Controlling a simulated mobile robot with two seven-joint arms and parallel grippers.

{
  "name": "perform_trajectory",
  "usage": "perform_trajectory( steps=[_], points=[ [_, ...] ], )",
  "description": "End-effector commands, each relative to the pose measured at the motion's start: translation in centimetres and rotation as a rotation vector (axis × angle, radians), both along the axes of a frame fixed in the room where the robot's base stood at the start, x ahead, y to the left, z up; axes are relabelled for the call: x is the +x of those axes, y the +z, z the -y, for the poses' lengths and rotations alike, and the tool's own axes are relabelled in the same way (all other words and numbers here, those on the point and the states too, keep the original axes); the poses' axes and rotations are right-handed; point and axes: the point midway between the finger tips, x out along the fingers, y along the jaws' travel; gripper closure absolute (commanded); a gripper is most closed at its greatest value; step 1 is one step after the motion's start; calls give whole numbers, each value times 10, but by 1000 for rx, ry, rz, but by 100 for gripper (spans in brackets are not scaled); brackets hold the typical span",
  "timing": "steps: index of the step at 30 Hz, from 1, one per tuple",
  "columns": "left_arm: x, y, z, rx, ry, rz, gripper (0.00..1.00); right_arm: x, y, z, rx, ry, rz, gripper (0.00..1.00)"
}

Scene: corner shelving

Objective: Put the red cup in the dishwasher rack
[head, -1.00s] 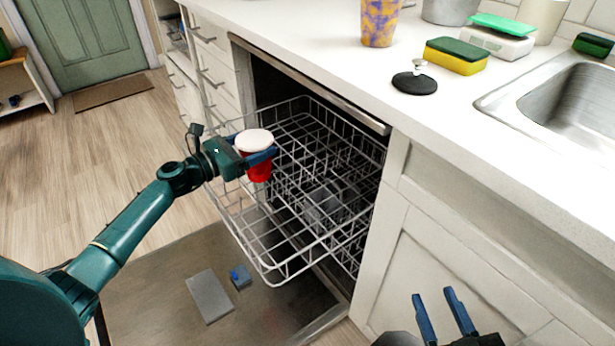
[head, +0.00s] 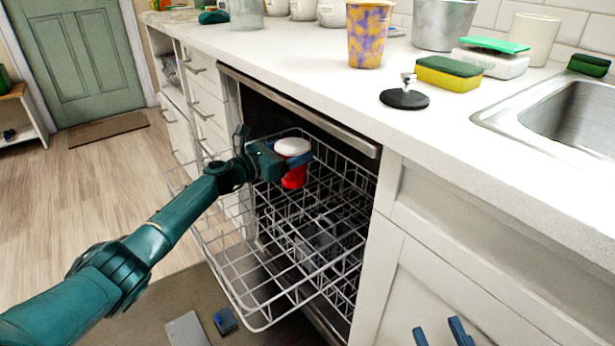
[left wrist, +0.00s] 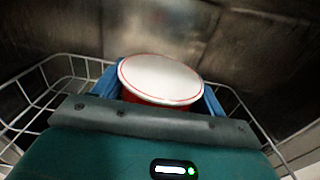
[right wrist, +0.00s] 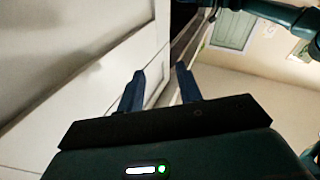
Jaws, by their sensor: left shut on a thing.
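The red cup (head: 294,179) has a white end facing up, which also shows in the left wrist view (left wrist: 160,78). My left gripper (head: 288,162) is shut on it, one blue finger on each side. It holds the cup over the back left part of the pulled-out upper dishwasher rack (head: 262,326). I cannot tell whether the cup's lower end touches the wires. My right gripper (head: 442,332) is low at the bottom edge of the head view; in the right wrist view its fingers (right wrist: 158,88) stand apart with nothing between them.
On the counter stand a patterned cup (head: 368,35), a black sink stopper (head: 404,98) and a sponge (head: 449,74). A cabinet front (head: 430,250) is right of the dishwasher.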

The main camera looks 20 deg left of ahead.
Motion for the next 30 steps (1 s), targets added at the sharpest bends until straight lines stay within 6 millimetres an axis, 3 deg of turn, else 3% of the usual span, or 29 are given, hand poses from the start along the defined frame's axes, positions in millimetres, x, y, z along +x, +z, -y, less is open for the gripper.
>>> perform_trajectory(
  steps=[3, 10, 22, 27, 30],
  points=[
    [19, -4, 15, -3, -1, 2, 50, 1, -5, -2, 35, 11, 3, 65],
    [39, -2, 31, -2, -1, 2, 50, 2, -4, -6, 88, 32, 4, 65],
    [40, -35, 32, -2, 0, -1, 50, 1, -8, -8, 134, 51, 5, 65],
    [40, -63, 32, -1, -1, -1, 50, 10, 18, -7, 121, 80, 182, 65],
    [40, -70, 31, -1, 1, 1, 50, 12, 28, -6, 112, 83, 245, 65]
  ],
)
